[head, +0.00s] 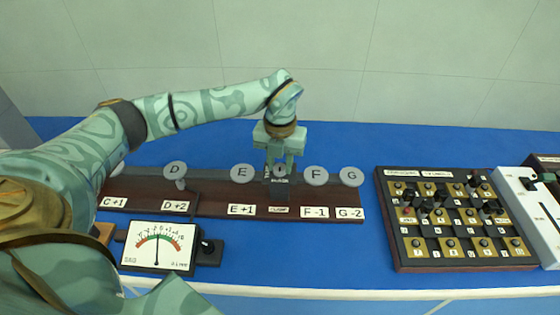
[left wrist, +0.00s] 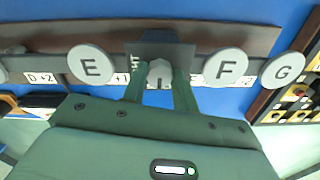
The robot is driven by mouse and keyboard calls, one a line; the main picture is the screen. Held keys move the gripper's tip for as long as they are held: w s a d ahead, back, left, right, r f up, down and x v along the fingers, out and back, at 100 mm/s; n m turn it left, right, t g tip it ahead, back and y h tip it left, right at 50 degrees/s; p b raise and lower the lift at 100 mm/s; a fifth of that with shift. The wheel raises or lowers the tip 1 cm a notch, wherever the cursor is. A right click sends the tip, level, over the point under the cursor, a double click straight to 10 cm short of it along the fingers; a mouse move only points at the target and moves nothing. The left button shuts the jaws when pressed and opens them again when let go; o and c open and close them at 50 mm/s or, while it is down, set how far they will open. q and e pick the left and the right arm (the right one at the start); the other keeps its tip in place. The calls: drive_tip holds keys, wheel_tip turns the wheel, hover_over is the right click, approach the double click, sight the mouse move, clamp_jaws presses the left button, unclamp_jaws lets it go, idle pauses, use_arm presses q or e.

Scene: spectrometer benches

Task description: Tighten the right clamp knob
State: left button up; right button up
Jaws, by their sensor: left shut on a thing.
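The fingers partly hide the knob in the head view. My right gripper is not in view.
Lettered discs D (head: 175,169), E (head: 242,173), F (head: 315,176) and G (head: 351,177) stand along the rail, E and F close beside my fingers. A dial meter (head: 158,246) sits at front left. A switch panel (head: 455,218) stands right. Blue bench front centre is clear.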

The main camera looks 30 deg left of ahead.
use_arm(q)
drive_tip(key=shift+r+m+p, duration=0.25)
drive_tip(key=shift+m+p, duration=0.35)
drive_tip(key=shift+p, duration=0.05)
drive_tip(key=shift+r+m+p, duration=0.1)
drive_tip(key=shift+m+p, duration=1.05)
drive_tip(key=shift+m, duration=0.05)
drive_tip(key=m+p, duration=0.2)
drive_tip(key=m, duration=0.1)
drive_tip(key=shift+m+p, duration=0.3)
drive_tip(key=shift+p, duration=0.05)
drive_tip(key=m+p, duration=0.2)
drive_tip(key=m, duration=0.1)
drive_tip(key=shift+m, duration=0.3)
drive_tip(key=m+p, duration=0.1)
drive_tip(key=m, duration=0.2)
drive_tip(key=shift+d+m+p, duration=0.1)
drive_tip(key=shift+m+p, duration=0.2)
drive_tip(key=shift+p, duration=0.1)
drive_tip(key=shift+f+m+p, duration=0.2)
drive_tip(key=shift+m+p, duration=0.4)
drive_tip(key=shift+m, duration=1.1)
drive_tip(key=o, duration=1)
drive_tip(key=shift+c, duration=0.2)
